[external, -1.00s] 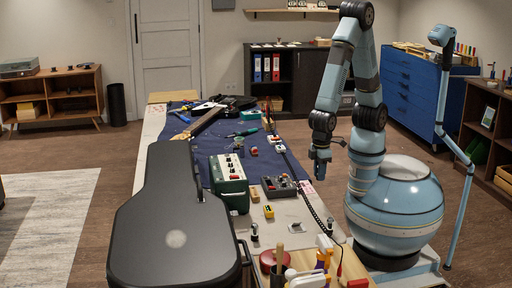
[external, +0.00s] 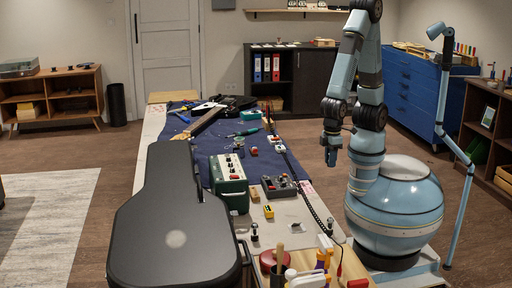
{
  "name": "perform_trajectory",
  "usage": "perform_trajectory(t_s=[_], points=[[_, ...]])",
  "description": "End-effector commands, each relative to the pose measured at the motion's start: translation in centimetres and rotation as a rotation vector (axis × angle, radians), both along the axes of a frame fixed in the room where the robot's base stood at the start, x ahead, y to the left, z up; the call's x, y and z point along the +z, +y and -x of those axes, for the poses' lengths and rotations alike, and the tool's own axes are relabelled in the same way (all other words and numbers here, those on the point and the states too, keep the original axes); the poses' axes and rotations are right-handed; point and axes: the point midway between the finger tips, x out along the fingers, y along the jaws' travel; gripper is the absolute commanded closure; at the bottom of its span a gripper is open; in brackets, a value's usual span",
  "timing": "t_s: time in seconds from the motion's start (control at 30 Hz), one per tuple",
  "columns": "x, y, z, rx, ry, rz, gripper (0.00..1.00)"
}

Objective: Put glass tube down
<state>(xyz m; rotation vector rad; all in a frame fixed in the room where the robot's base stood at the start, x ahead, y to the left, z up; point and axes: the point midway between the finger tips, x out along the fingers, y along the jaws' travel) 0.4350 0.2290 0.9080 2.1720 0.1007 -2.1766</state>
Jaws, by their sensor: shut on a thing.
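My gripper (external: 331,158) points down at the right side of the workbench (external: 305,212), above and beyond its right edge in this view. It is shut on the glass tube, but the tube is too small and clear to make out between the fingers. The gripper appears clear of the bench top.
A black guitar case (external: 175,225) fills the near left of the bench. A green amplifier (external: 229,181), a grey pedal (external: 279,187) and a yellow box (external: 268,211) stand mid-bench. A dark blue mat (external: 205,146) holds small tools.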

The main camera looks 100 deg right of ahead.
Motion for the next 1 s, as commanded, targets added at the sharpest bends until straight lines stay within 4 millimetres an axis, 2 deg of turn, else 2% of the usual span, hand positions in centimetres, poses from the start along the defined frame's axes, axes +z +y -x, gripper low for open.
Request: perform_trajectory(t_s=[0.17,0.47,0.7,0.87,1.0], points=[[0.0,-2.0,-3.8,-0.098,0.006,-0.002,0.9],[0.1,-8.6,-11.7,-0.307,0.02,-0.007,0.9],[0.1,-15.7,-16.8,-0.472,0.025,-0.011,0.9],[0.0,-21.2,-19.4,-0.579,0.029,-0.013,0.9],[0.0,-26.5,-21.2,-0.672,0.028,-0.016,0.9]])
